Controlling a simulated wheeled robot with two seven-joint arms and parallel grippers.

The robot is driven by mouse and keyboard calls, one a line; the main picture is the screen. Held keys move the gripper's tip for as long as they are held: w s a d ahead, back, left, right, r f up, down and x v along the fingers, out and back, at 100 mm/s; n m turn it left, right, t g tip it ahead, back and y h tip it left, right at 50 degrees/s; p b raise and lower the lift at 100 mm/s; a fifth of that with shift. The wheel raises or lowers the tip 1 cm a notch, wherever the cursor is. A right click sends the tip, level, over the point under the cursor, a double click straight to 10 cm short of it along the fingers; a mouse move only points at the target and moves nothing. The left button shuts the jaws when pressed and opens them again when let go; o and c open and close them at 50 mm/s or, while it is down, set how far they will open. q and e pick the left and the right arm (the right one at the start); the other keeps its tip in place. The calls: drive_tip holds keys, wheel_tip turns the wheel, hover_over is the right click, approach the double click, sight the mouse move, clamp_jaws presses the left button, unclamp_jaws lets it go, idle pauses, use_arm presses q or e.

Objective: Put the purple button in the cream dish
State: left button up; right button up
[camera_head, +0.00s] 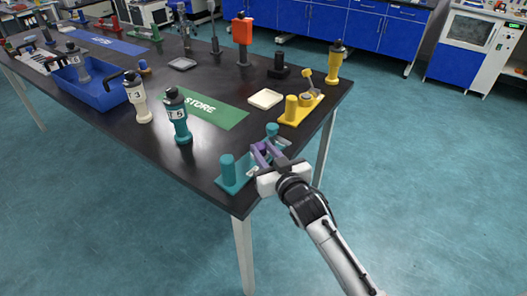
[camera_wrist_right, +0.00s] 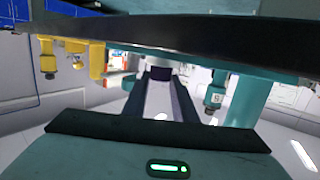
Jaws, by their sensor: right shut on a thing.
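My right gripper (camera_head: 264,152) is low over the teal fixture (camera_head: 232,184), at the table's near right corner. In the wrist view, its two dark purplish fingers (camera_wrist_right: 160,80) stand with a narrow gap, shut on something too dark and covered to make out. I cannot pick out the purple button as a separate thing. The cream dish (camera_head: 266,98) is a shallow square on the table behind the gripper, apart from it, and looks empty. My left gripper is not in view.
A teal post (camera_head: 228,170) and a teal knob (camera_head: 271,130) stand close on either side of the gripper. A yellow fixture (camera_head: 292,110) stands right of the dish.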

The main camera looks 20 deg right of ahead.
drive_tip(key=shift+f, duration=0.15)
drive_tip(key=shift+f, duration=0.2)
drive_tip(key=o, duration=1)
drive_tip(key=shift+b, duration=0.35)
drive_tip(key=s+d, duration=0.1)
drive_tip(key=s, duration=0.9)
drive_tip(key=s+a+f+g, duration=0.1)
drive_tip(key=s+f+g, duration=0.1)
drive_tip(key=s+f, duration=0.5)
drive_tip(key=s+a+f+g, duration=0.1)
drive_tip(key=s+f+g, duration=0.2)
drive_tip(key=s+f, duration=0.4)
drive_tip(key=s+a+f+n+g+y, duration=0.1)
drive_tip(key=s+f+g, duration=0.1)
drive_tip(key=s+f, duration=0.5)
drive_tip(key=shift+s+f+g, duration=0.15)
drive_tip(key=shift+s+f, duration=0.05)
drive_tip(key=shift+s, duration=0.55)
drive_tip(key=shift+s+f+g, duration=0.15)
drive_tip(key=shift+s, duration=0.55)
